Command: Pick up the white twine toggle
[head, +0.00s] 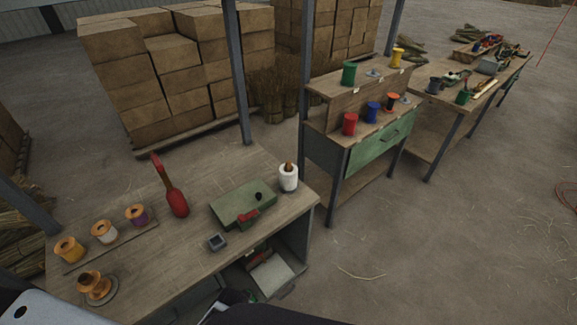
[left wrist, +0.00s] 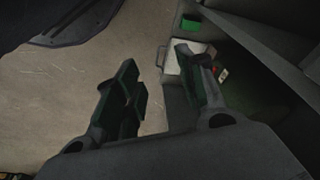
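I cannot single out the white twine toggle for certain. In the left wrist view, a small whitish piece (left wrist: 223,75) lies beside a red piece (left wrist: 212,68) inside the bench's lower compartment; both are too small to tell. My left gripper (left wrist: 160,82) has its two dark fingers spread with nothing visible between them. It is above the compartment's open front, near a pale tray (left wrist: 178,62). In the head view, a white twine roll (head: 288,180) with a brown core stands on the bench's right corner. My right gripper is not in view.
The compartment walls lie close to my left gripper. Floor (head: 400,260) right of the bench is open.

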